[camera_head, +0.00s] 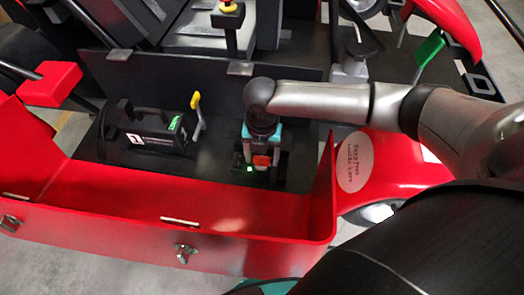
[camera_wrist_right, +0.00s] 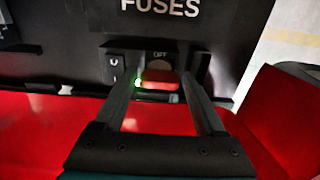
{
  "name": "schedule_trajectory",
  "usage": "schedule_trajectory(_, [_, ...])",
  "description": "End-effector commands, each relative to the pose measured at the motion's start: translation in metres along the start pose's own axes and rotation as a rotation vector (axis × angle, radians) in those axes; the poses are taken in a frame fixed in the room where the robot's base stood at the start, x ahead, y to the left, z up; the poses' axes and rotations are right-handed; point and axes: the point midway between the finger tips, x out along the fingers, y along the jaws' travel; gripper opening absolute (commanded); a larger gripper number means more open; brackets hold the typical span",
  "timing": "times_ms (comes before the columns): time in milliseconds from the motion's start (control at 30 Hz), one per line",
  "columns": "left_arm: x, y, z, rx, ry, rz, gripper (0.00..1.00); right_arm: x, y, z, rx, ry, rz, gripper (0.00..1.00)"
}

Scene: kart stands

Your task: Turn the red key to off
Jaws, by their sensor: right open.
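The red key (camera_wrist_right: 160,80) sits on a black panel under a plate marked OFF. Its red grip lies crosswise in the right wrist view; its exact turn angle is hard to tell. In the head view the red key (camera_head: 262,161) shows small, low on the panel. My right gripper (camera_wrist_right: 160,84) is open, with one finger on each side of the key and a visible gap to it. In the head view the right gripper (camera_head: 262,157) points down at the panel. The left gripper's fingers do not show.
A green light (camera_wrist_right: 138,83) glows beside the key, and a black rocker switch (camera_wrist_right: 114,68) is to its left. The FUSES label (camera_wrist_right: 158,5) is above. A red bodywork wall (camera_head: 170,225) stands in front. A black battery-like box (camera_head: 150,130) with a yellow lever (camera_head: 196,112) stands left.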

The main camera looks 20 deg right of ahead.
Motion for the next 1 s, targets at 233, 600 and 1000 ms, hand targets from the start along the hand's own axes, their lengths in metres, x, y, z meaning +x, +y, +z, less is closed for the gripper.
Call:
schedule_trajectory(233, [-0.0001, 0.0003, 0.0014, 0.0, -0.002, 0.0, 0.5, -0.0001, 0.0, -0.0001, 0.0, 0.0, 0.0, 0.65])
schedule_trajectory(600, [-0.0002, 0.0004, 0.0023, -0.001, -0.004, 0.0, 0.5, -0.0003, -0.0002, 0.0001, 0.001, 0.0, 0.0, 0.23])
schedule_trajectory(1000, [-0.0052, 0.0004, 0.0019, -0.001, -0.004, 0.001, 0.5, -0.0018, -0.0001, 0.0005, -0.113, -0.001, -0.001, 0.04])
